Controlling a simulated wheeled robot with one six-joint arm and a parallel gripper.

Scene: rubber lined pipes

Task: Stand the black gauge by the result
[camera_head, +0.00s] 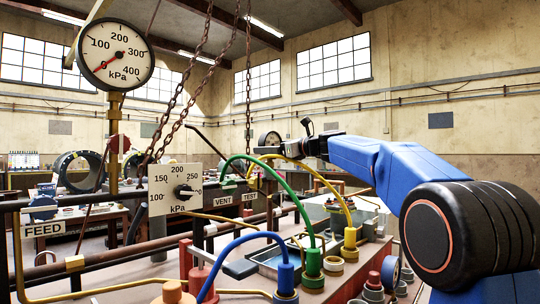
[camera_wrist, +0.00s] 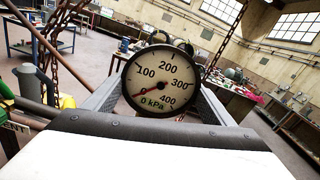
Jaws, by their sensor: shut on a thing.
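The black-rimmed gauge (camera_wrist: 160,81) sits between the two grey fingers of my gripper (camera_wrist: 162,100) in the wrist view. Its white dial runs from 0 to 400 kPa, and its red needle lies near 0. In the head view the small gauge (camera_head: 270,139) is at my gripper (camera_head: 280,149), held in the air behind the yellow and green hoses. My gripper is shut on it. A large gauge (camera_head: 117,54) stands on a brass stem at the left; its red needle is near 0.
A white kPa selector plate (camera_head: 174,188) with a black knob stands at centre left. Labels read VENT (camera_head: 223,201), TEST (camera_head: 249,196) and FEED (camera_head: 43,230). Green (camera_head: 292,200), yellow (camera_head: 322,182) and blue (camera_head: 226,250) hoses arch over the bench. Chains (camera_head: 184,92) hang nearby.

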